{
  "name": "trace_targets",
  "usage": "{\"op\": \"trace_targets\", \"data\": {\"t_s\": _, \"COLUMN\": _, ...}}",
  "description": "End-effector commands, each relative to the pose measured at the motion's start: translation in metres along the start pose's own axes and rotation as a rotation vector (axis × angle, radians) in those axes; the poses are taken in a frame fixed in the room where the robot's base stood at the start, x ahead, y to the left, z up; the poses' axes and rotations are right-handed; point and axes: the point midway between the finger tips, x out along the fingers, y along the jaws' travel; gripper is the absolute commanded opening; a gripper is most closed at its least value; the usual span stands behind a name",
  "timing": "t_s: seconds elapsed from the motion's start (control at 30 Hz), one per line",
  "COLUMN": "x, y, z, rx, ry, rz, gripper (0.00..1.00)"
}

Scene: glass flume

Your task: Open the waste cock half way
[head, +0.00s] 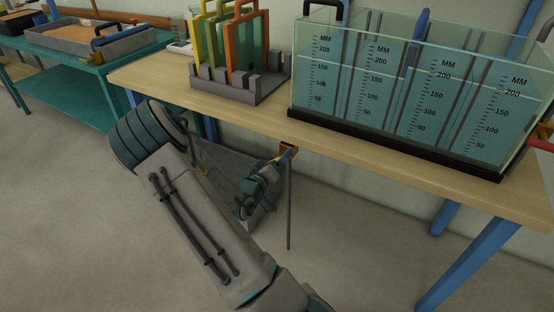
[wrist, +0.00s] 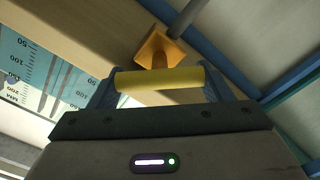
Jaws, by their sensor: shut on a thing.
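The waste cock shows as a brass-orange fitting (head: 290,147) under the front edge of the wooden bench, with a thin grey pipe (head: 289,205) hanging down from it. In the wrist view the orange fitting (wrist: 160,48) sits just beyond my fingers, with the grey pipe (wrist: 187,18) running from it. A yellow bar-shaped handle (wrist: 160,79) lies crosswise between my blue-grey fingers. My gripper (head: 279,161) is shut on this handle; it also shows in the wrist view (wrist: 162,84). The handle is mostly hidden in the head view, and its exact turn is hard to tell.
The glass flume (head: 405,85) with millimetre scales stands on the bench (head: 225,113) above my gripper. A grey rack (head: 225,87) holds coloured framed panels to its left. Blue bench legs (head: 465,262) stand at right. The floor below is clear.

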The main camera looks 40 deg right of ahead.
Motion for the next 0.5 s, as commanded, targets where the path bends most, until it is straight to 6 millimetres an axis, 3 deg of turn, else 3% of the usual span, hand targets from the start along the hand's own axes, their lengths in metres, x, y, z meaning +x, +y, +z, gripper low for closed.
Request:
{"op": "trace_targets", "data": {"t_s": 0.03, "x": -0.0006, "y": -0.0006, "z": 0.0009, "rx": -0.001, "ry": -0.002, "rz": -0.002, "gripper": 0.75}}
{"op": "trace_targets", "data": {"t_s": 0.1, "x": -0.0006, "y": -0.0006, "z": 0.0009, "rx": -0.001, "ry": -0.002, "rz": -0.002, "gripper": 0.95}}
{"op": "trace_targets", "data": {"t_s": 0.5, "x": -0.008, "y": -0.0007, "z": -0.0003, "rx": 0.0, "ry": 0.0, "rz": -0.003, "gripper": 0.95}}
